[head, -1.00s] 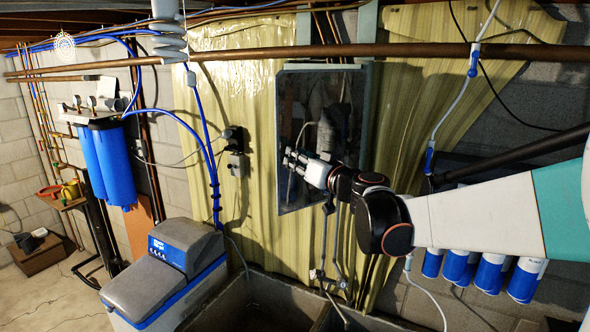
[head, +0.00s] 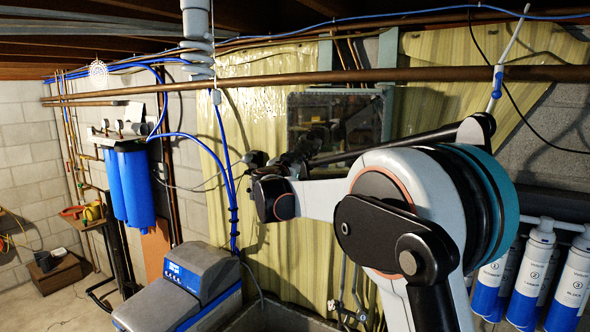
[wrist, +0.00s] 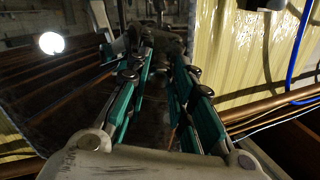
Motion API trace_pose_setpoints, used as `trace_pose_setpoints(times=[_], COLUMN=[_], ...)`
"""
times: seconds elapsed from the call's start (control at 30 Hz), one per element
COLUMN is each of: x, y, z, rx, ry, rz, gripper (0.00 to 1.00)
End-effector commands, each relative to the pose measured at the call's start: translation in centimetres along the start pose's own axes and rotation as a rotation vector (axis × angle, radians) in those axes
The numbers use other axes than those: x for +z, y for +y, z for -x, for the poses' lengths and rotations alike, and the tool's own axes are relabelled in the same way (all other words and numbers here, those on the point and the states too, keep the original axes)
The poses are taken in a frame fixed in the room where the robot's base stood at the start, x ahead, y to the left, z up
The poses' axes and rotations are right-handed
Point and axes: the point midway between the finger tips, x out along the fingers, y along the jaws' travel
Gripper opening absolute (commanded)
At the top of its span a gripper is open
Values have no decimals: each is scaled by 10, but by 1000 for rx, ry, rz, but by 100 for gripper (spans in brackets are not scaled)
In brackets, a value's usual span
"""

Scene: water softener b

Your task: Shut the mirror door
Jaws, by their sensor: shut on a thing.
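The mirror door (head: 312,106) is a dark, reflective panel on the yellow-covered wall in the head view. Its lower part is hidden behind my arm. In the wrist view its dark glass (wrist: 55,88) fills the left and middle and carries reflections, including a bright round light. My gripper (wrist: 160,62) has teal-sided fingers that reach forward over the glass with a gap between them. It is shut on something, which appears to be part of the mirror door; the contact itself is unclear. In the head view the gripper is mostly dark and partly hidden behind my wrist.
A copper pipe (head: 250,85) crosses above the mirror. Blue filters (head: 130,185) hang at left. A grey softener unit (head: 200,270) stands below. White-and-blue cartridges (head: 540,275) are at lower right, close to my arm. Blue hoses (head: 225,150) hang left of the mirror.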

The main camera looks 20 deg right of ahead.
Motion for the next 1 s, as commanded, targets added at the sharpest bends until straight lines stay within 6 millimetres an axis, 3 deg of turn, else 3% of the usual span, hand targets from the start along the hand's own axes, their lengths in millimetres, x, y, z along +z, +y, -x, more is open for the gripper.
trace_pose_setpoints(times=[0.4, 0.7, 0.83, 0.87, 0.9, 0.93, 1.0], x=[1, 1, 1, 1, 1, 1, 1], y=[-7, -5, -5, -5, -5, -5, -5], z=[-56, -77, -76, -75, -75, -75, -75], rx=[196, 269, 266, 266, 266, 266, 266], ry=[53, 73, 72, 72, 72, 72, 72], rz=[1, 1, 1, 1, 1, 1, 1], gripper=[0, 0, 0, 24, 33, 40, 43])
